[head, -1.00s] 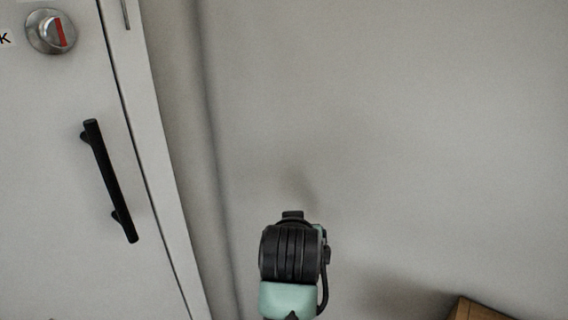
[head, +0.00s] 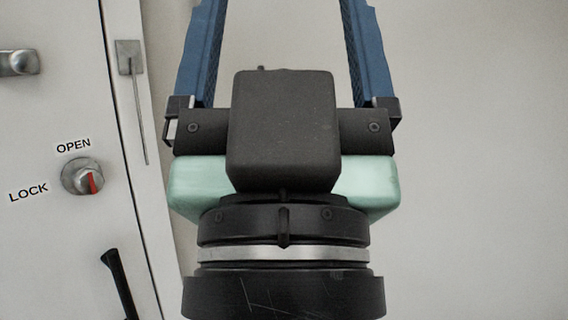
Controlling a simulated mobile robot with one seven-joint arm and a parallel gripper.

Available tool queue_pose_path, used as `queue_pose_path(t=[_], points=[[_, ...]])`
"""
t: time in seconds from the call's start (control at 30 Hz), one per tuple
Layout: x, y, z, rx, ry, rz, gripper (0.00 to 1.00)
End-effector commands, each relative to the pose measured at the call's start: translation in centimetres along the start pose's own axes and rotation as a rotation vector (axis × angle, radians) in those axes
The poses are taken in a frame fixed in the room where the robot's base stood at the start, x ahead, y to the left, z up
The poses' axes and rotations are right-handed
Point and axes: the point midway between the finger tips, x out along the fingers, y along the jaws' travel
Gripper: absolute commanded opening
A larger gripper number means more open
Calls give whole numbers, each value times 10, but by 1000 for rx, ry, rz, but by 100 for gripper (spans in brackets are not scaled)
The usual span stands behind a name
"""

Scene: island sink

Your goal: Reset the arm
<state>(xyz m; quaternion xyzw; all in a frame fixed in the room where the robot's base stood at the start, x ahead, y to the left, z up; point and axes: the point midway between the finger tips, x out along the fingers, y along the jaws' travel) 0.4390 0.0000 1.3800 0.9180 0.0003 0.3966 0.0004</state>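My gripper (head: 280,20) fills the middle of the head view, raised in front of a plain wall. Its two blue fingers stand wide apart and run up past the top edge, so the fingertips are out of frame. Nothing shows between the visible parts of the fingers. The black and mint-green wrist is below them.
A white door on the left has a round lock knob (head: 83,176) with OPEN and LOCK labels, a metal lever (head: 18,63) and a black bar handle (head: 120,284). The plain wall (head: 480,160) on the right is clear.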

Motion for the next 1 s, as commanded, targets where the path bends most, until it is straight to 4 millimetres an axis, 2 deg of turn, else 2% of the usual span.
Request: queue_pose_path(t=[0.03, 0.2, 0.4, 0.6, 1.0], points=[[25, 0, -23, 0, -1, 0, 86], [64, 0, -59, 0, -2, -1, 86], [99, 0, -91, 0, -3, -1, 86], [111, 0, -103, 0, -4, -1, 86], [111, 0, -103, 0, -4, -1, 86]])
